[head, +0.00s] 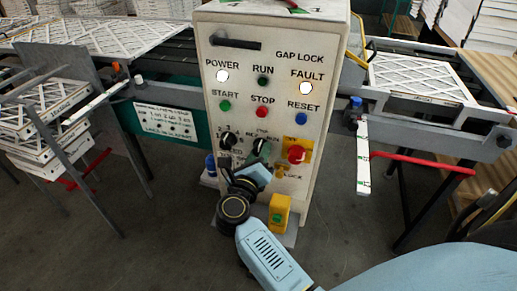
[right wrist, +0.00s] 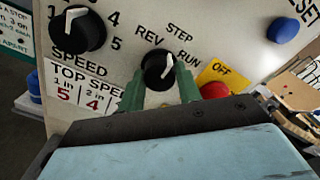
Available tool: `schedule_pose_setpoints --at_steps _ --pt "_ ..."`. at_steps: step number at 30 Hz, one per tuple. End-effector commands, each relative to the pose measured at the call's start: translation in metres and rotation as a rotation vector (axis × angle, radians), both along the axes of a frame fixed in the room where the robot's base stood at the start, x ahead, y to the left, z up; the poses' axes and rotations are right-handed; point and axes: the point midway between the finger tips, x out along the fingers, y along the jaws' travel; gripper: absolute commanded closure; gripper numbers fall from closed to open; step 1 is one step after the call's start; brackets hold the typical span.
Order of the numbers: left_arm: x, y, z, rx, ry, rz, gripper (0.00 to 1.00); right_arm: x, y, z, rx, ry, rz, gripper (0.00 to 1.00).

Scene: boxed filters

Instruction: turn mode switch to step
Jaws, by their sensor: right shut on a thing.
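The mode switch (right wrist: 158,70) is a round black knob with a white pointer, labelled REV, STEP and RUN, seen in the right wrist view. Its pointer aims up and slightly right, roughly at the STEP label (right wrist: 180,28). My right gripper (right wrist: 160,82) has its green fingers on either side of the knob, shut on it. In the head view the right gripper (head: 260,152) reaches the lower part of the control panel (head: 235,60), and the knob is mostly hidden there. My left gripper is not in view.
The black SPEED knob (right wrist: 78,30) is left of the switch. A red emergency stop (head: 296,154) on a yellow plate is close to the right. A yellow box (head: 279,212) stands below. Conveyors with filters (head: 415,78) flank the panel.

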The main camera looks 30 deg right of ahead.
Motion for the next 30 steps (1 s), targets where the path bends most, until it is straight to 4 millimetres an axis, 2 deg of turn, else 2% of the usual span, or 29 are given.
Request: schedule_pose_setpoints --at_steps 18,19,23,30 --pt "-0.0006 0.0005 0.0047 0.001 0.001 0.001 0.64 0.0002 0.0000 0.0001 -0.030 0.033 0.001 0.89" --pt "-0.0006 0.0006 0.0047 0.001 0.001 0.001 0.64 0.0002 0.0000 0.0001 -0.030 0.033 0.001 0.62" --pt "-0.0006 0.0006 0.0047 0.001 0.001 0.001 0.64 0.0002 0.0000 0.0001 -0.028 0.032 0.001 0.45" --pt "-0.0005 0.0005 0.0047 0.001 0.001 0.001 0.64 0.0001 0.0000 0.0002 -0.028 0.032 0.001 0.44"
